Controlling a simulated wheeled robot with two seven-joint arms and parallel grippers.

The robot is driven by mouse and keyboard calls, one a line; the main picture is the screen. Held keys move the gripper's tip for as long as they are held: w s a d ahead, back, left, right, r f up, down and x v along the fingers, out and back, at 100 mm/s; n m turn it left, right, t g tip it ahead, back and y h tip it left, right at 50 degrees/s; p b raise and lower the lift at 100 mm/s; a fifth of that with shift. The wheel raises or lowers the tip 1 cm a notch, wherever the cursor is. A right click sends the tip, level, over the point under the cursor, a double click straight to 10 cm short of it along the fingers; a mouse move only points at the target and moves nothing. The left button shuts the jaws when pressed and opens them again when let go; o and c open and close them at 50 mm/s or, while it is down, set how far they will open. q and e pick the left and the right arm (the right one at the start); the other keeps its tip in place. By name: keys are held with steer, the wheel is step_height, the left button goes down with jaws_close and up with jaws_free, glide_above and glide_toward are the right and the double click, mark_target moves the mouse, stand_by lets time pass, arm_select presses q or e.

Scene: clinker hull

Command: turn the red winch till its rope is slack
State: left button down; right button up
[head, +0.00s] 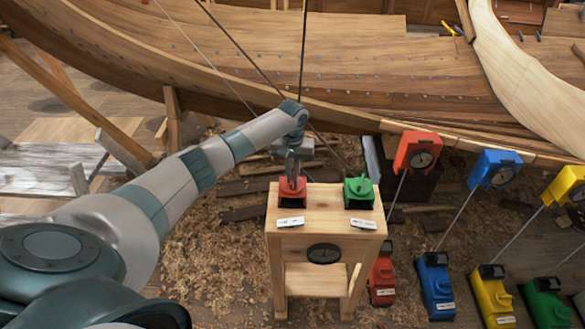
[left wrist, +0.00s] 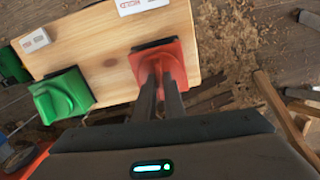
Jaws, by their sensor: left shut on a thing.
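The red winch (head: 284,191) sits on the left of the top of a small wooden stand (head: 324,208). My left gripper (head: 292,179) reaches down onto it from above and is shut on its raised red grip. The left wrist view shows the two dark fingers (left wrist: 159,92) at the red winch (left wrist: 176,57); the grip between them is mostly hidden. A green winch (head: 359,188) stands to its right, apart from the gripper. Thin ropes (head: 303,55) run up above the stand; I cannot tell which belongs to the red winch or whether it is slack. My right gripper is not in view.
A dark round dial (head: 324,253) is on the stand's front. White labels (head: 290,222) lie before the winches. Red (head: 417,150), blue (head: 495,168) and yellow gauge boxes with rods stand at right, above coloured blocks (head: 435,285). The planked hull (head: 300,70) spans the back.

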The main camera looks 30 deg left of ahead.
arm_select(q)
steer(key=shift+r+n+p, duration=0.1)
steer(key=shift+n+p, duration=0.35)
steer(key=shift+n, duration=0.15)
steer(key=c, duration=1.8)
jaws_free()
steer(key=shift+c, duration=0.2)
steer(key=shift+w+r, duration=0.1)
steer(key=shift+r, duration=0.3)
step_height(320, 180, up, 16)
steer(key=b, duration=0.5)
steer(key=shift+r, duration=0.25)
